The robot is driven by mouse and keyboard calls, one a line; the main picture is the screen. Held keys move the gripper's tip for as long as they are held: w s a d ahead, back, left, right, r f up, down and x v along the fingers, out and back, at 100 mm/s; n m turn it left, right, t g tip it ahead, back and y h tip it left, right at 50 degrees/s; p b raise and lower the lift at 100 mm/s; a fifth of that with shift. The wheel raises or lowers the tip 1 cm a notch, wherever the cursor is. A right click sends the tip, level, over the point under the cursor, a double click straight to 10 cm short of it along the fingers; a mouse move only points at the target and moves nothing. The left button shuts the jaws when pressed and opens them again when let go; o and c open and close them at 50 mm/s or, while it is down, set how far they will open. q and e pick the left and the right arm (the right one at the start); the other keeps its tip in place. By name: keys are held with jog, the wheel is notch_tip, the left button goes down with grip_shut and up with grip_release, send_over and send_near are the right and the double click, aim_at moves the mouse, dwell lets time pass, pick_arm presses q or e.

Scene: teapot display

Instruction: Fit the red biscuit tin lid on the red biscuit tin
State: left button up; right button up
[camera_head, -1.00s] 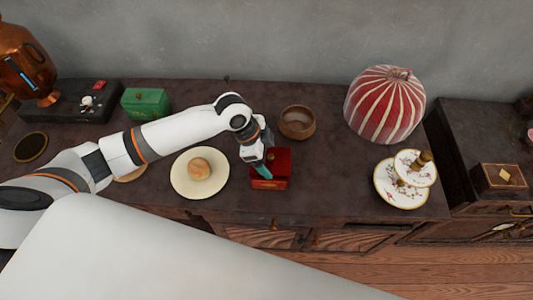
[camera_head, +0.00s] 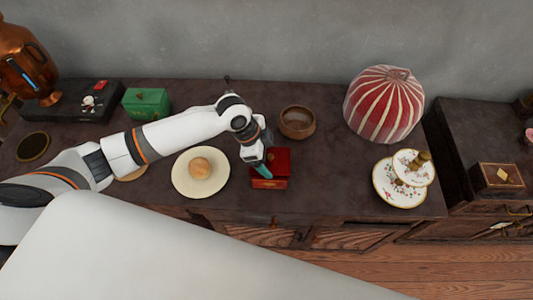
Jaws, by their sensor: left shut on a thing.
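The red biscuit tin (camera_head: 268,184) stands near the front edge of the dark cabinet top, its front showing below the red lid. The red biscuit tin lid (camera_head: 280,158) is over the tin, with a thin line between the two reds at the front. Whether it is seated or slightly above cannot be told. My left gripper (camera_head: 263,170) comes down from above at the lid's left side, with teal fingertips shut on the lid. The gripper hides part of the lid and the tin's left side. My right gripper is not in view.
A cream plate (camera_head: 188,187) with a bun is close on the left, a wooden bowl (camera_head: 297,123) behind. A green box (camera_head: 146,103) stands back left. A striped red dome (camera_head: 385,105) and a tiered floral stand (camera_head: 404,198) are at right. The surface between tin and stand is clear.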

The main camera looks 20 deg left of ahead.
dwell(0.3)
pick_arm(q)
jog(key=shift+f, duration=0.45)
jog(key=shift+p, duration=0.35)
dwell(0.3)
jog(key=o, duration=1)
notch_tip(320, 180, up, 7)
jog(key=p, duration=0.7)
